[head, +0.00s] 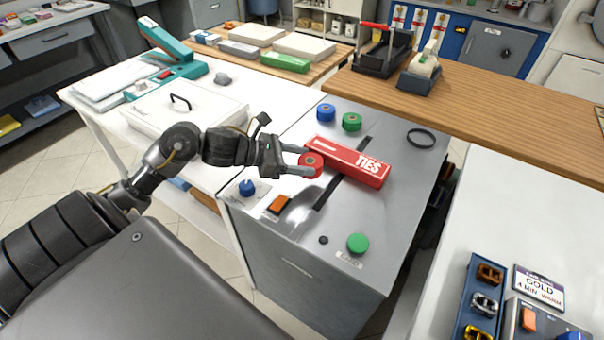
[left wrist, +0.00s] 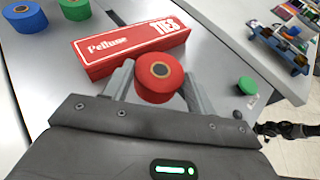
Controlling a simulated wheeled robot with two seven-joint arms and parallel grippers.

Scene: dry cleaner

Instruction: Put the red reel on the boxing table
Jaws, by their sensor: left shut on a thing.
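The red reel (head: 311,165) is between the fingers of my left gripper (head: 297,160), which is shut on it. In the left wrist view the reel (left wrist: 159,78) shows its dark centre hole facing up, with one finger on each side. The reel is over the grey-topped table (head: 300,225), right beside the red TIES box (head: 347,162). I cannot tell whether the reel touches the top. No readable label in view names the boxing table.
A blue reel (head: 326,113) and a green reel (head: 351,122) stand behind the box. A black ring (head: 421,138) lies at the back right. A blue knob (head: 247,188), orange switch (head: 279,204) and green button (head: 358,243) sit near the front. A white case (head: 187,108) stands left.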

